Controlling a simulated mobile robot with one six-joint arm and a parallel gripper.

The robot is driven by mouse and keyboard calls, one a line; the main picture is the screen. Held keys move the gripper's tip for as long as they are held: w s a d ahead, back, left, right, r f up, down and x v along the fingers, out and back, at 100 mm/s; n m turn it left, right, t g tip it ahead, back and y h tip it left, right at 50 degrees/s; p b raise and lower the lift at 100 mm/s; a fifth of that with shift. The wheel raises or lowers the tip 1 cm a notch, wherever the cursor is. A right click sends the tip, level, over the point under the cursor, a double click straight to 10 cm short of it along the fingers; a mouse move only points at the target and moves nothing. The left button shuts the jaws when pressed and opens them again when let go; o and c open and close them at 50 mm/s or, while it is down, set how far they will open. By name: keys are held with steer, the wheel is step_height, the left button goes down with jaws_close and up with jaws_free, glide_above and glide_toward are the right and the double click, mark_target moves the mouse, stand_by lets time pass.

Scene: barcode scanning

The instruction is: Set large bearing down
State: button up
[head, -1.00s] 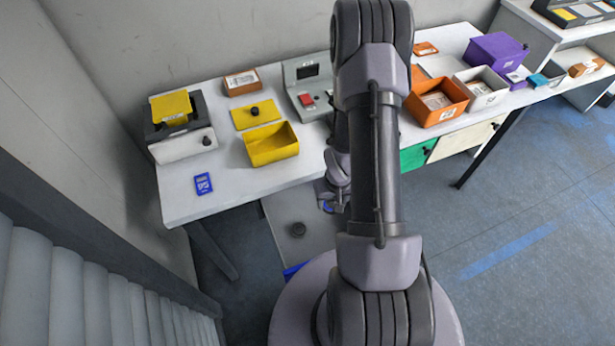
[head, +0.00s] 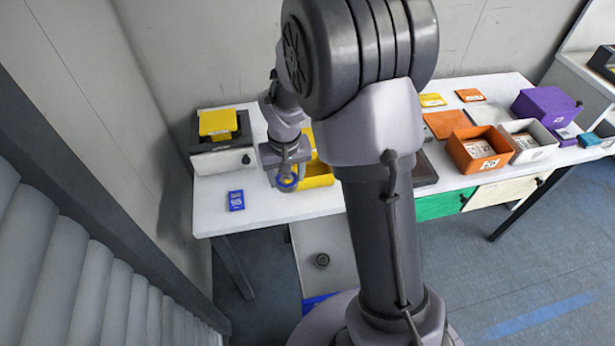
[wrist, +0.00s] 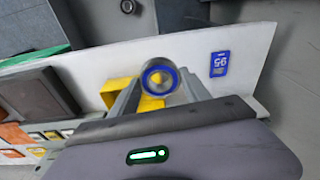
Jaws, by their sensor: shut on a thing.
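The large bearing (wrist: 170,78) is a grey ring with a blue face. My gripper (wrist: 160,84) is shut on it, with one finger on each side, and a yellow patch shows through its hole. In the head view the bearing (head: 287,187) hangs under my gripper (head: 287,172), in front of the yellow box (head: 319,181). It appears above the front part of the white table (head: 213,213); its exact height I cannot tell.
A blue card (head: 236,200) lies on the table left of the bearing. A grey-black device with a yellow top (head: 218,122) stands behind it. Orange (head: 480,150), white (head: 530,142) and purple (head: 545,103) boxes stand to the right. White tabletop around the card is clear.

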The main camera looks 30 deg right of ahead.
mark_target(306, 176)
steer(key=w+d+m+p, duration=0.1)
steer(key=w+d+m, duration=0.2)
steer(key=w+d, duration=0.5)
steer(key=f+b, duration=0.1)
steer(key=f, duration=0.2)
steer(key=f+b, duration=0.1)
steer(key=f, duration=0.3)
steer(key=d+f+b, duration=0.1)
steer(key=f, duration=0.2)
steer(key=shift+s+d+f+b, duration=0.1)
steer(key=shift+f+b, duration=0.25)
steer(key=shift+r, duration=0.15)
steer(key=o, duration=1.6)
steer(key=shift+o, duration=0.2)
